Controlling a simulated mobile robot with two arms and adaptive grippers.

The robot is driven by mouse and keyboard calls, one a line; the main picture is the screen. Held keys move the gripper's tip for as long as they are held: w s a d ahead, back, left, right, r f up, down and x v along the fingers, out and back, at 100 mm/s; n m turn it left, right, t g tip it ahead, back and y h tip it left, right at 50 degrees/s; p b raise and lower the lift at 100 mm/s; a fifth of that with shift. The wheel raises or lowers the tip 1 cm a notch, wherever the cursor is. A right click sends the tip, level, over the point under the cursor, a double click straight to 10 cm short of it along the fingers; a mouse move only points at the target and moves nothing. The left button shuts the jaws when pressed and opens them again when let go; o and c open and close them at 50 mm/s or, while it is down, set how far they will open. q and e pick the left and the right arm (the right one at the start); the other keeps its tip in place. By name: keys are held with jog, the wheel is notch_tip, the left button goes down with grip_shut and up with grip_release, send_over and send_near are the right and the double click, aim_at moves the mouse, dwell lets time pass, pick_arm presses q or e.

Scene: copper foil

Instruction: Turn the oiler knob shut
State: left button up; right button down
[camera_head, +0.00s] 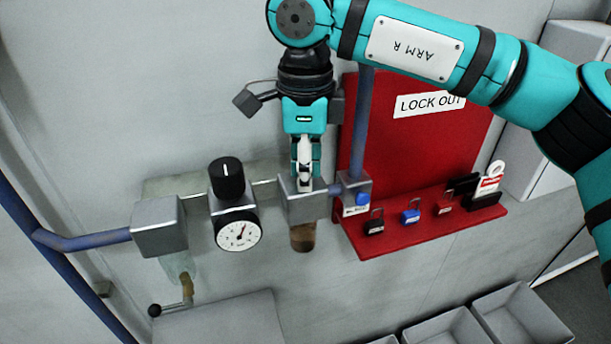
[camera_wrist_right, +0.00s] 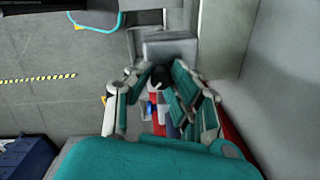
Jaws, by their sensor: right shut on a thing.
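The oiler is a grey block (camera_head: 302,207) with a brown, oil-filled bowl (camera_head: 303,237) below it, in the pipe line left of the red board. My right gripper (camera_head: 305,178) points down at the top of this block, its fingers shut on the small oiler knob, which the fingers mostly hide in the head view. In the right wrist view the gripper (camera_wrist_right: 153,78) has its fingers close about a small dark, round piece, which looks like the knob (camera_wrist_right: 150,81). The knob's turn angle cannot be read. My left gripper is in neither view.
Left of the oiler are a regulator with black knob (camera_head: 227,179), a dial gauge (camera_head: 238,235) and a grey block (camera_head: 159,227). A red LOCK OUT board (camera_head: 419,146) with padlocks stands close right, behind a blue pipe (camera_head: 359,130). Grey bins (camera_head: 520,318) lie lower right.

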jog(key=n+b, duration=0.1)
jog(key=n, duration=0.3)
jog(key=shift+n, duration=2.6)
jog(key=c, duration=1.2)
grip_release()
jog(key=shift+o, duration=0.2)
